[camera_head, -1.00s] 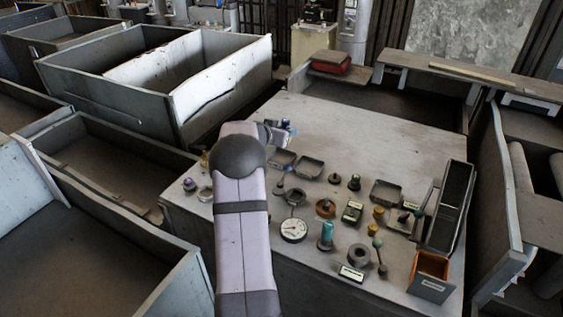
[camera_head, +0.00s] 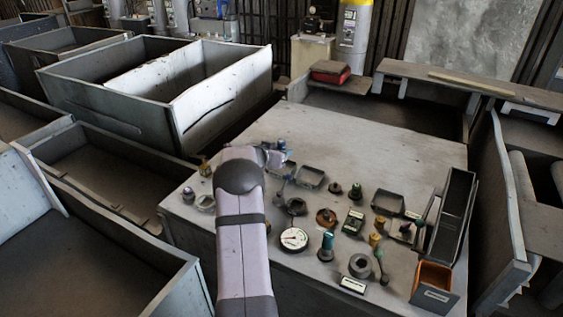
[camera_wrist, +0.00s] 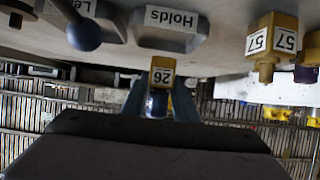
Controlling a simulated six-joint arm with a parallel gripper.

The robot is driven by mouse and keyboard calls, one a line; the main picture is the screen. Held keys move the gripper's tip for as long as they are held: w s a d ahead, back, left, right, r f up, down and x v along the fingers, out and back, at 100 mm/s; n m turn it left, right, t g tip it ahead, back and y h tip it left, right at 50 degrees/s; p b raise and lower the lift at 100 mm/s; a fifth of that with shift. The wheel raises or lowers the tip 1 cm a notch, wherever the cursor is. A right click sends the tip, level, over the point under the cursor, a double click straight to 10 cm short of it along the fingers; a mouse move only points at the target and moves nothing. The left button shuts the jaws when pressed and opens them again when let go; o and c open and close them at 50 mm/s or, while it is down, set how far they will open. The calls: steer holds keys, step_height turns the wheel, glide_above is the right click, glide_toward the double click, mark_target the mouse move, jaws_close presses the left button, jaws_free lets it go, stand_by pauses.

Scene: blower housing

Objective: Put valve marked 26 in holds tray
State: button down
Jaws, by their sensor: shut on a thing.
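My gripper (camera_wrist: 160,98) is shut on the valve marked 26 (camera_wrist: 162,72), a small yellow-topped part with a white label, held between the fingertips in the wrist view. The holds tray (camera_wrist: 170,38), a grey shallow tray labelled "Holds", is just beyond the valve there; no contact can be made out. In the head view my gripper (camera_head: 274,158) is over the table's left back part, beside a dark shallow tray (camera_head: 311,178). Its label cannot be read there, and my arm covers part of the area. The valve is too small to make out clearly there.
A second labelled tray (camera_wrist: 108,22), partly cut off, and a blue-grey ball knob (camera_wrist: 84,35) are close by on the left. A yellow valve marked 57 (camera_wrist: 268,45) stands to the right. A gauge (camera_head: 294,239) and several small parts crowd the table front; its back is clear.

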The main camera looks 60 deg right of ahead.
steer(key=shift+f, duration=1.8)
steer(key=shift+f, duration=0.15)
steer(key=c, duration=1.4)
jaws_free()
steer(key=shift+f, duration=0.1)
steer(key=shift+a+r, duration=0.3)
steer(key=shift+a, duration=0.05)
steer(key=shift+b+v, duration=0.65)
steer(key=shift+v, duration=1)
